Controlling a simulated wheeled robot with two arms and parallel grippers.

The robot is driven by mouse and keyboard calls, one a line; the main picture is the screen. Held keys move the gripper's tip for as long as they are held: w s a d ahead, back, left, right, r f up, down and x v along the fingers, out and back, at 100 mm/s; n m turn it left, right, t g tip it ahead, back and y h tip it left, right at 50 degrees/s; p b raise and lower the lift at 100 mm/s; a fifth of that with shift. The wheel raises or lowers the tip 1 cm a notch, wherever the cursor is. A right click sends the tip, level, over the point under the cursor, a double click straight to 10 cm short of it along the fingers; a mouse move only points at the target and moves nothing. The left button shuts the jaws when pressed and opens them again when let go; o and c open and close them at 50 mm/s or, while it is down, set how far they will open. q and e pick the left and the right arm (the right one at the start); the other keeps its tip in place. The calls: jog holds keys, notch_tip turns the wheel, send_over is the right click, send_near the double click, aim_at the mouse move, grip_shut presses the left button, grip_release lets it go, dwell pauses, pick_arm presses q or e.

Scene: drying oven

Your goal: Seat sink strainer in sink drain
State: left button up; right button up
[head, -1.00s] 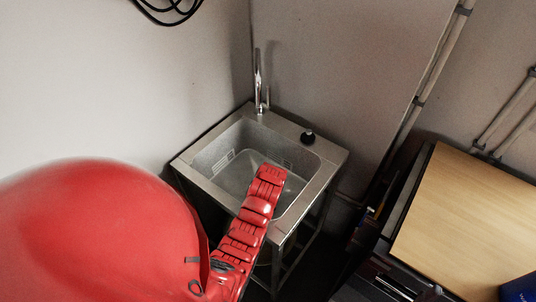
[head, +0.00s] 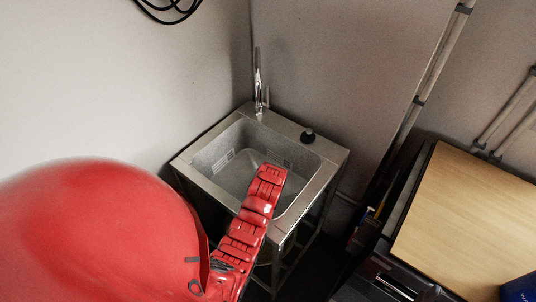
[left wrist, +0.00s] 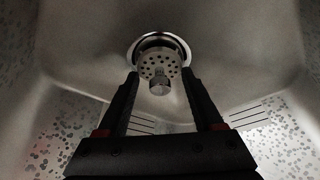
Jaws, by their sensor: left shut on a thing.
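The sink strainer (left wrist: 159,64) is a round, perforated metal basket with a small knob, seen in the left wrist view. My left gripper (left wrist: 160,77) is shut on it, with black fingers on both sides. The drain (left wrist: 184,48) is a shiny ring around a dark opening. The strainer overlaps the lower part of the ring, and a dark gap shows above it. I cannot tell whether it touches the ring or hangs over it. In the head view my red left arm reaches over the sink (head: 211,158); the gripper, strainer and drain are hidden there. My right gripper is not in view.
A chrome faucet (head: 259,82) stands at the back of the sink, with a black knob (head: 308,136) on the rim to its right. Walls stand close behind and to the left. A wooden-topped table (head: 470,215) is at the right.

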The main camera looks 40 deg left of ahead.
pick_arm(q)
jog(key=shift+f, duration=0.45)
jog(key=o, duration=1.4)
jog(key=p+v, duration=0.4)
jog(key=v, duration=1.3)
jog(key=shift+r, duration=0.2)
jog(key=shift+d, duration=0.15)
